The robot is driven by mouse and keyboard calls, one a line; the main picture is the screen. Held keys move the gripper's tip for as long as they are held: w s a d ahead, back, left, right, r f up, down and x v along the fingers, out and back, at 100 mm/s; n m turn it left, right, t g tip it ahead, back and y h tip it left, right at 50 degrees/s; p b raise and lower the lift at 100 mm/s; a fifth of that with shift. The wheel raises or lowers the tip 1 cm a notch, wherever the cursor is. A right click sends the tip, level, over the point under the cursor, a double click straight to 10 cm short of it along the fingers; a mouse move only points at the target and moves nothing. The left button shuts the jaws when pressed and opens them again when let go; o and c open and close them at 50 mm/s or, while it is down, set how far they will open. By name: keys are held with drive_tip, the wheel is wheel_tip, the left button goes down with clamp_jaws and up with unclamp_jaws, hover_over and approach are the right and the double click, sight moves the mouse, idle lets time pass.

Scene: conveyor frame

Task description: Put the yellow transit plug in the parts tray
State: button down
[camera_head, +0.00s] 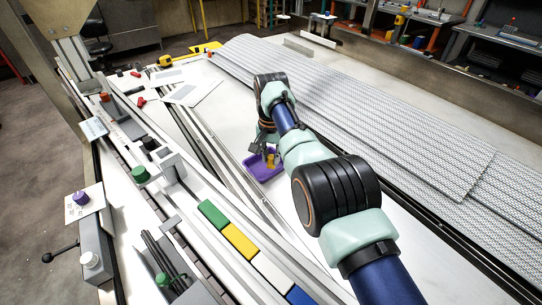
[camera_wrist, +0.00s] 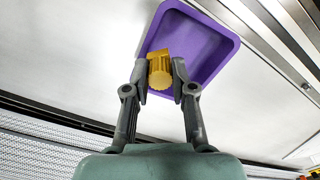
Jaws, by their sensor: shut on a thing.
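The yellow transit plug (camera_wrist: 160,72) is between the two fingertips of my gripper (camera_wrist: 160,78), which is shut on it. In the wrist view the plug shows its round ribbed end and a blocky part beyond it. The purple parts tray (camera_wrist: 208,40) lies behind the plug in that view. In the head view the tray (camera_head: 256,173) lies on the white surface left of my arm. My gripper (camera_head: 262,148) is over the tray there, with the plug (camera_head: 270,160) showing yellow against it. I cannot tell whether the plug touches the tray floor.
Metal rails (camera_head: 190,150) run along the left of the tray. A strip of green (camera_head: 213,214), yellow, white and blue blocks lies nearer the front. A large ribbed grey belt (camera_head: 370,110) is to the right. White surface around the tray is clear.

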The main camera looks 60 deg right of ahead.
sight(271, 157)
drive_tip(key=shift+f, duration=0.1)
drive_tip(key=shift+f+b, duration=0.3)
drive_tip(key=shift+f, duration=0.15)
drive_tip(key=c, duration=1)
unclamp_jaws()
drive_tip(key=shift+o, duration=0.2)
wheel_tip(271, 157, up, 9)
drive_tip(key=p, duration=0.7)
drive_tip(key=shift+f, duration=0.2)
